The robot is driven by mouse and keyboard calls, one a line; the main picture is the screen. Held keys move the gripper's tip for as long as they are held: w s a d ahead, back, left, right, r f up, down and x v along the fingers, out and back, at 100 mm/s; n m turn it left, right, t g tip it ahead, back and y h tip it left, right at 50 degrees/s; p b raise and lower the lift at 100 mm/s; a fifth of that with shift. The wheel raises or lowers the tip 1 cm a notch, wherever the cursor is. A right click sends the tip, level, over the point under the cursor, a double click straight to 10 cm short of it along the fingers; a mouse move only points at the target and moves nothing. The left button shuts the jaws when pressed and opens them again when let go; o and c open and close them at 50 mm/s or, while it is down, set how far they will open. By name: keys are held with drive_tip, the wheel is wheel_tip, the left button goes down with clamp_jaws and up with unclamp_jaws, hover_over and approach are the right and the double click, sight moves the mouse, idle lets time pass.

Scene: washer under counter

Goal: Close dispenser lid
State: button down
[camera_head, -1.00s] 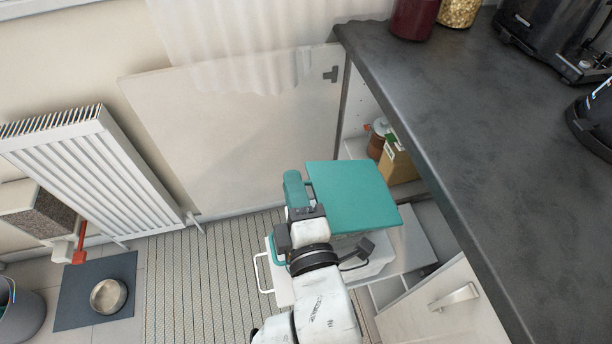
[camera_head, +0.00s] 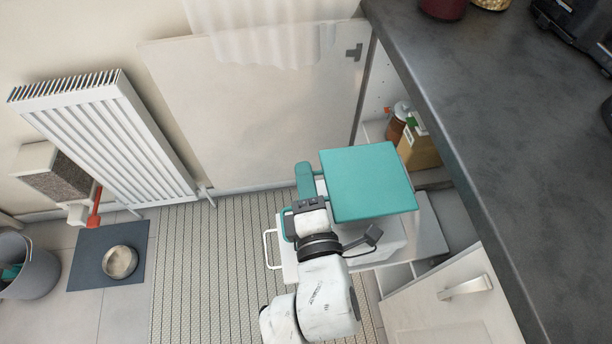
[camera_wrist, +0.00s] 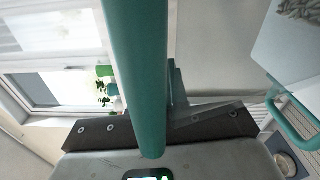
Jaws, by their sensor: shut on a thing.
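A teal flat lid (camera_head: 368,182) is raised over a white dispenser box (camera_head: 375,242) on a pulled-out unit in the under-counter cabinet. The lid stands open, apart from most of the box top. My gripper (camera_head: 308,197) is at the lid's left edge. The hinge and the exact finger contact are hidden in the head view.
The dark countertop (camera_head: 460,130) overhangs at the right. A cabinet door with a handle (camera_head: 465,288) stands open at lower right. An open pale panel (camera_head: 255,110) is behind. A radiator (camera_head: 110,140), bowl (camera_head: 120,262) and bucket (camera_head: 28,268) are at left.

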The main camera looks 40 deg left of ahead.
drive_tip(key=c, duration=1.2)
unclamp_jaws()
drive_tip(key=p+v, duration=0.1)
drive_tip(key=v, duration=0.9)
drive_tip(key=shift+s+d, duration=0.25)
drive_tip(key=shift+d, duration=0.05)
